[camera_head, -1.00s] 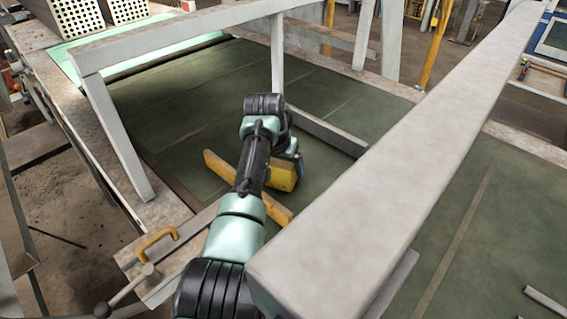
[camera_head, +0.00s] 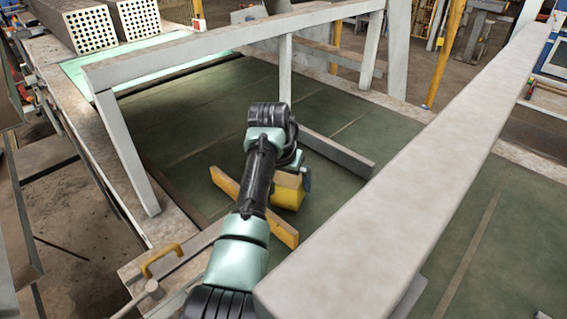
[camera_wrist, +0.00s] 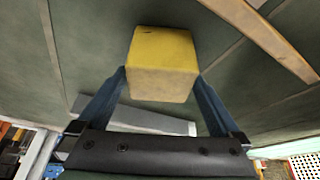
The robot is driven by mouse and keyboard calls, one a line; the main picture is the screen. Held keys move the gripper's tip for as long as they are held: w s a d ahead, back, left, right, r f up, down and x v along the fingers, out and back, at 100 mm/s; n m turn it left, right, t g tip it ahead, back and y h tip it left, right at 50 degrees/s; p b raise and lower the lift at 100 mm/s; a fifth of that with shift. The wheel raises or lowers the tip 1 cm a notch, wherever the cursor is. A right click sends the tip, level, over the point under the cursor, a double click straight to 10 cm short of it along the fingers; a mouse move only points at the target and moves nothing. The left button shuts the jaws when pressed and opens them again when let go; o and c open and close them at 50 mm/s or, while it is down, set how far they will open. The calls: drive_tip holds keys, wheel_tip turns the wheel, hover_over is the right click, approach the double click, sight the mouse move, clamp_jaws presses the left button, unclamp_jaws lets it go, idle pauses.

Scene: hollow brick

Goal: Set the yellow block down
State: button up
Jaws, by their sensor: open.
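The yellow block (camera_head: 288,192) is at the green floor panel (camera_head: 345,205), just right of my arm in the head view. My arm hides part of it. In the wrist view the yellow block (camera_wrist: 163,50) sits between the two blue fingers of my gripper (camera_wrist: 161,78), with one fingertip beside each side. The jaws are open; any small gap at the block's sides is hard to make out. The block looks level with the panel, but its underside is hidden. In the head view my gripper (camera_head: 304,178) shows only in part behind the wrist.
A long yellow-orange bar (camera_head: 225,182) lies on the panel beside the block, passing under my arm. A grey bar (camera_head: 340,153) lies behind. A thick pale beam (camera_head: 420,160) crosses the right; a frame (camera_head: 120,140) stands at left. The panel is clear toward the back left.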

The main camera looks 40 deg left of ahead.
drive_tip(key=a+b+v, duration=0.1)
drive_tip(key=v, duration=0.8)
drive_tip(key=shift+d+r, duration=0.25)
drive_tip(key=shift+d, duration=0.25)
drive_tip(key=shift+s, duration=0.1)
